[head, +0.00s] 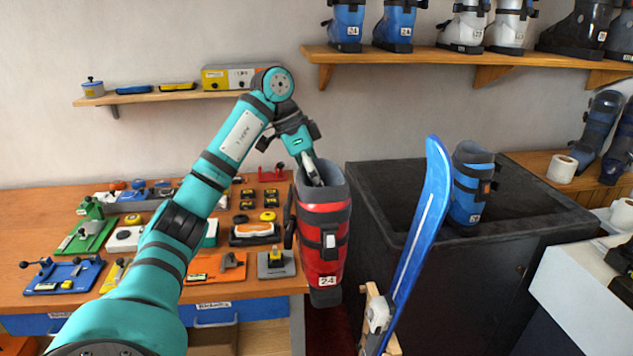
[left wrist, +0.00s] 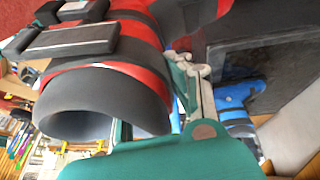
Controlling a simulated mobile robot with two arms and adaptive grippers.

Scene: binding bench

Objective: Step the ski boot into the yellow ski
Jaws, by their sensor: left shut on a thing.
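A red and black ski boot (head: 322,232) marked 24 hangs upright in front of the bench's right end in the head view. My left gripper (head: 314,176) is shut on its upper cuff at the open top. In the left wrist view the boot's red and black shaft (left wrist: 110,75) fills the upper left, with the gripper fingers (left wrist: 192,95) on its cuff. The finger on the cuff's inner side is partly hidden. I see no yellow ski; a blue ski (head: 420,225) leans upright right of the boot. My right gripper is not in view.
A wooden bench (head: 150,205) carries several small tools and fixtures. A dark open bin (head: 515,215) stands behind the blue ski, with a blue boot (head: 468,185) at it. A wall shelf (head: 420,58) holds several boots. A white surface (head: 590,280) is at right.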

